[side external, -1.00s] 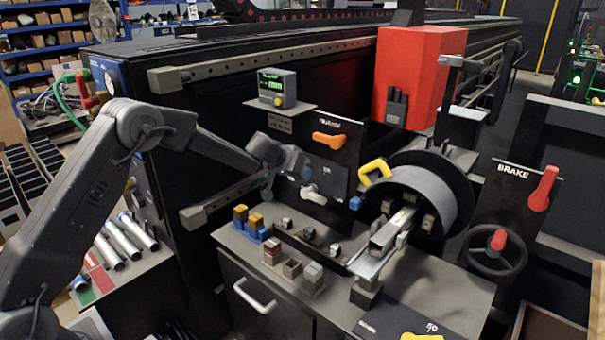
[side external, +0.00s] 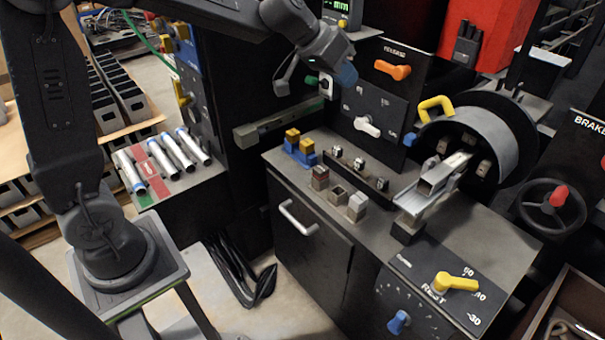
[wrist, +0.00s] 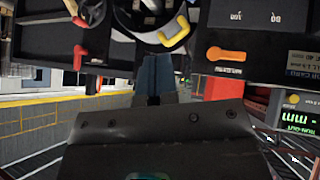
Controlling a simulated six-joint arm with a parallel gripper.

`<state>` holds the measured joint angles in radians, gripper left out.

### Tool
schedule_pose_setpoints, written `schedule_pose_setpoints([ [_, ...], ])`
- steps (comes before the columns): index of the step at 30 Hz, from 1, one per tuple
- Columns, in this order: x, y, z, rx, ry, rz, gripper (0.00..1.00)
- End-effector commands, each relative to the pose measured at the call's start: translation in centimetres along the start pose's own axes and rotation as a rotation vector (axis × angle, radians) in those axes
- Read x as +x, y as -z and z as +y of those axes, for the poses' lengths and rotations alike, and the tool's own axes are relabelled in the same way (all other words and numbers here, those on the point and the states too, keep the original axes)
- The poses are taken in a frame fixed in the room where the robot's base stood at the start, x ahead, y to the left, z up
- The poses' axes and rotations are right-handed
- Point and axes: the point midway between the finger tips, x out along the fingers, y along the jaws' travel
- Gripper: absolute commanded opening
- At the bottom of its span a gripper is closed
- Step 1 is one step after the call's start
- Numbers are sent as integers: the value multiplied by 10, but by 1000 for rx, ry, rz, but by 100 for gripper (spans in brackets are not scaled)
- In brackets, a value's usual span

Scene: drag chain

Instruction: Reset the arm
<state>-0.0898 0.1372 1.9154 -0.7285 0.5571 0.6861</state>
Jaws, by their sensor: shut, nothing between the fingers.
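My gripper (side external: 346,75) hangs in the air at the top middle of the side view, in front of the black upright panel. Its blue fingertips are shut and empty, and they point down to the right. It appears clear of the orange release handle (side external: 393,69) and the white knob (side external: 367,126); exact depth is hard to judge. In the wrist view, the blue fingers (wrist: 155,75) are together with nothing between them. The orange handle (wrist: 226,54) and the yellow handle (wrist: 175,34) show beyond them, upside down.
A round chuck (side external: 480,135) with a yellow handle (side external: 435,107) holds a metal profile (side external: 436,182) at the right. Small blocks (side external: 338,193) stand on the bench. Metal tubes (side external: 164,158) lie on the left side table. A brake wheel (side external: 549,208) is far right.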

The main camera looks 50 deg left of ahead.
Motion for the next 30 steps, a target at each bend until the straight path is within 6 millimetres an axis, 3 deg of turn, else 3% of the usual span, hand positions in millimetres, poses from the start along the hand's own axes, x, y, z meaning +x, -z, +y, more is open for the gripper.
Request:
schedule_pose_setpoints([
  [1, -23, -14, 14, 13, 4, -14, 0],
  [3, -48, -38, 27, 24, 18, -43, 0],
  [9, -107, -116, 48, 37, 97, -119, 0],
  [15, -143, -191, 46, 27, 216, -166, 0],
  [18, -152, -216, 42, 18, 264, -174, 0],
  [23, -158, -234, 37, 10, 304, -180, 0],
  [30, -158, -235, 36, 7, 308, -181, 0],
])
